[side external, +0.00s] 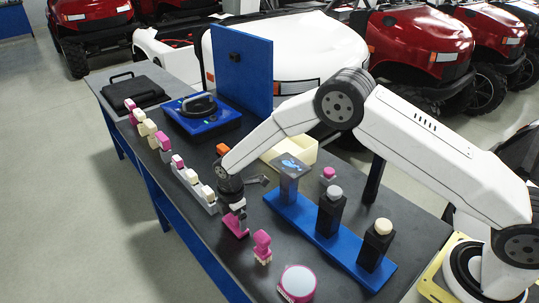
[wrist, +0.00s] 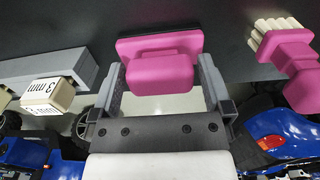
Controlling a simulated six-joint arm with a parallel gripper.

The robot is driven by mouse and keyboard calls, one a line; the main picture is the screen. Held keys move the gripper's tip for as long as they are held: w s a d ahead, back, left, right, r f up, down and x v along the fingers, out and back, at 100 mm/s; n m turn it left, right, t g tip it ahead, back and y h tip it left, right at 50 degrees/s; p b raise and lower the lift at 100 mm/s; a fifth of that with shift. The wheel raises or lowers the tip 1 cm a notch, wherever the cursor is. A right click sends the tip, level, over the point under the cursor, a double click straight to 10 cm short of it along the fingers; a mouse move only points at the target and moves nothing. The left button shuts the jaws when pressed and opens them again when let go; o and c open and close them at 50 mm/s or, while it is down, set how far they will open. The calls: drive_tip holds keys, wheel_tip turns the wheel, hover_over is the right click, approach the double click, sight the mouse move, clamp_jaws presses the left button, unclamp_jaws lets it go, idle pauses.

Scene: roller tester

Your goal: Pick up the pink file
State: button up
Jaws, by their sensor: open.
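A pink block-shaped piece with a wider flat pink plate, which looks like the pink file (wrist: 160,62), stands between the fingers of my gripper (wrist: 161,80) in the wrist view. One grey finger is on each side of its block; I cannot tell whether either touches it. In the side view my gripper (side external: 238,208) points down at the bench top, with the pink file (side external: 236,226) under it. My gripper is open. The underside of the file is hidden.
A pink piece with cream pegs (side external: 262,247) stands close by, with a round pink-rimmed disc (side external: 298,282) nearer the front. A grey rack (side external: 207,204) of pink and cream blocks is left. A blue base (side external: 318,233) with black posts is right. A cream bin (side external: 303,155) is behind.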

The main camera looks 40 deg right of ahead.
drive_tip(key=c, duration=1.2)
drive_tip(key=shift+r, duration=0.15)
drive_tip(key=shift+r, duration=4.9)
drive_tip(key=o, duration=0.7)
drive_tip(key=shift+c, duration=0.2)
drive_tip(key=c, duration=0.3)
drive_tip(key=d+r, duration=0.4)
drive_tip(key=d, duration=0.2)
drive_tip(key=w+d+r, duration=0.1)
drive_tip(key=d+r, duration=0.4)
drive_tip(key=d, duration=0.1)
drive_tip(key=d+r, duration=0.5)
drive_tip(key=d, duration=0.1)
drive_tip(key=shift+w, duration=0.25)
drive_tip(key=shift+c, duration=0.2)
